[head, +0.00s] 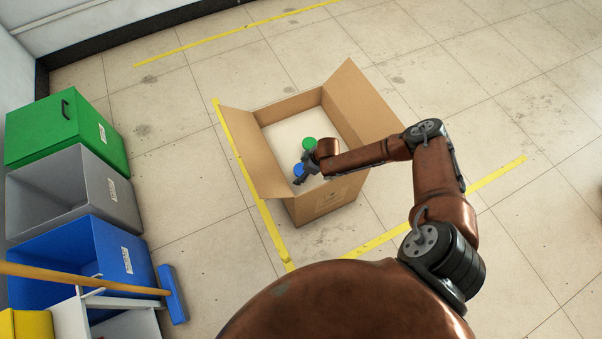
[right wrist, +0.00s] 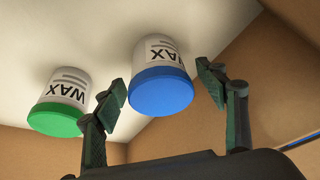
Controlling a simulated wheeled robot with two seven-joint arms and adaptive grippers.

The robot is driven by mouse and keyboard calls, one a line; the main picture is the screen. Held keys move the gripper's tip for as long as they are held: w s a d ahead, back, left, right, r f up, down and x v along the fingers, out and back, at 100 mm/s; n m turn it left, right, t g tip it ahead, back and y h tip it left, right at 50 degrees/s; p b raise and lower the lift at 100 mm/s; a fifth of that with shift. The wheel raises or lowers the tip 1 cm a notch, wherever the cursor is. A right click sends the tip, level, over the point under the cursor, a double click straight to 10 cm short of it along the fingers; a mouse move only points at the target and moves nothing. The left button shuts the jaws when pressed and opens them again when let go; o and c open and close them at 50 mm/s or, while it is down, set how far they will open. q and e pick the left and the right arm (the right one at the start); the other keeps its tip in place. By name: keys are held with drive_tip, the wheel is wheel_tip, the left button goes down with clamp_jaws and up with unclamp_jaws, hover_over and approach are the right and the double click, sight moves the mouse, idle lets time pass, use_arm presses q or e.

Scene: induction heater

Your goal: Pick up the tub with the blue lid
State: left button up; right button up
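The tub with the blue lid (right wrist: 160,80) is white with a black WAX label and stands inside the cardboard box. In the right wrist view it is between and just beyond the spread fingers of my right gripper (right wrist: 163,95), with a gap on the right finger's side. In the head view its blue lid (head: 299,169) shows beside my right gripper (head: 304,172), partly hidden by it. A similar WAX tub with a green lid (right wrist: 62,105) stands next to it, left of the fingers; its lid (head: 309,143) shows in the head view. My left gripper is out of view.
The open cardboard box (head: 237,150) has raised flaps around the tubs, with a tall flap (head: 365,105) at the right. Green (head: 65,130), grey (head: 70,190) and blue (head: 115,255) bins stand at the left, near a broom (head: 172,294). The floor around the box is mostly clear.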

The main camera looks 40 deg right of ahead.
drive_tip(key=c, duration=1.4)
drive_tip(key=shift+c, duration=0.2)
drive_tip(key=shift+r, duration=0.15)
